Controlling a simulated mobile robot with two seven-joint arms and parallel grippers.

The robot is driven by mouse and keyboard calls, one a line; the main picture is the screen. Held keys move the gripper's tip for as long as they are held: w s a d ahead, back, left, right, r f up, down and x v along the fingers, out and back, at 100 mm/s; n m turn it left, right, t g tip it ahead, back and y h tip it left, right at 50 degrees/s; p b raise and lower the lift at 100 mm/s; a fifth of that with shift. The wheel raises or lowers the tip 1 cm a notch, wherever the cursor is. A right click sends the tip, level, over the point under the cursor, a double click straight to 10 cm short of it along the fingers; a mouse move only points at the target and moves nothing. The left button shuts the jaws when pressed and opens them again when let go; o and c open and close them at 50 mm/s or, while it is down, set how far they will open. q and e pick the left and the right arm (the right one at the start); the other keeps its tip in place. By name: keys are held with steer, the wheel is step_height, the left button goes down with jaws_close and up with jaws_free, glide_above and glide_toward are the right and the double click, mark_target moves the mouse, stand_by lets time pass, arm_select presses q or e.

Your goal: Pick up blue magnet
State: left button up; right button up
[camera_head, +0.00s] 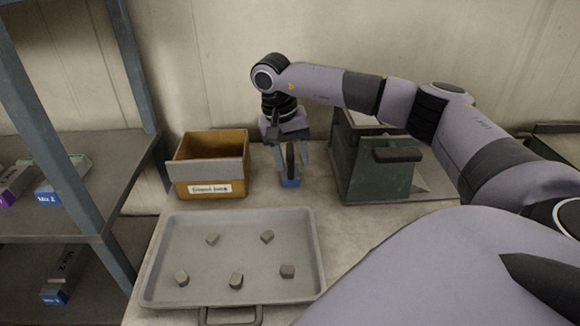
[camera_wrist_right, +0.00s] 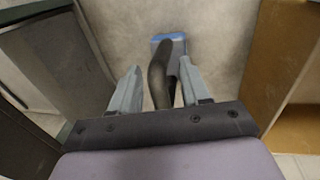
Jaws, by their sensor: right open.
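The blue magnet (camera_head: 290,182) stands on the table between the wooden box and the green metal box. It has a blue base and a dark curved handle. In the right wrist view the blue base (camera_wrist_right: 169,38) shows beyond the fingertips, with the dark handle rising toward the gripper. My right gripper (camera_head: 291,158) is above the base, pointing down and open. Its fingers (camera_wrist_right: 157,75) are on either side of the handle; I cannot tell whether they touch it. My left gripper is not in view.
A wooden box (camera_head: 211,147) with a label stands left of the magnet. A green metal box (camera_head: 375,170) stands to its right. A grey tray (camera_head: 228,220) with several small grey pieces lies in front. A shelf (camera_head: 110,180) with boxes is at left.

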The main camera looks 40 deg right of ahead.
jaws_close()
steer(key=shift+r, duration=0.2)
step_height(320, 180, up, 10)
steer(key=shift+w+f+p, duration=0.1)
steer(key=shift+p, duration=0.25)
step_height(320, 180, up, 10)
steer(key=p, duration=0.4)
